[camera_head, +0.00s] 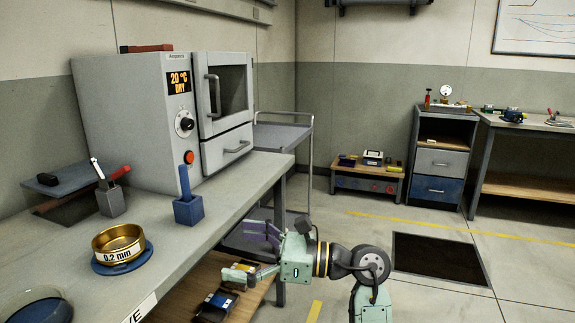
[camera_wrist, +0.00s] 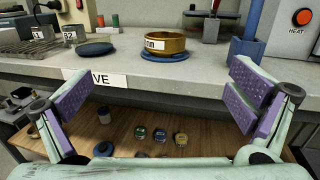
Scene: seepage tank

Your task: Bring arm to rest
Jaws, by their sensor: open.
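My gripper (camera_head: 254,252) is open and empty at the front edge of the workbench (camera_head: 232,196), to the right of the bench top in the head view. In the wrist view my gripper (camera_wrist: 158,105) shows its two purple-padded fingers spread wide, one on each side. Between and beyond them are the bench's front edge and the lower wooden shelf. My arm reaches in from the lower right of the head view. No object is between the fingers.
A brass sieve (camera_head: 118,244) marked 0.2 mm sits on a blue disc on the bench. A blue holder (camera_head: 188,209) and a grey oven (camera_head: 165,115) stand behind it. Small jars (camera_wrist: 160,134) sit on the shelf below. A dark floor pit (camera_head: 438,258) lies right of my arm.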

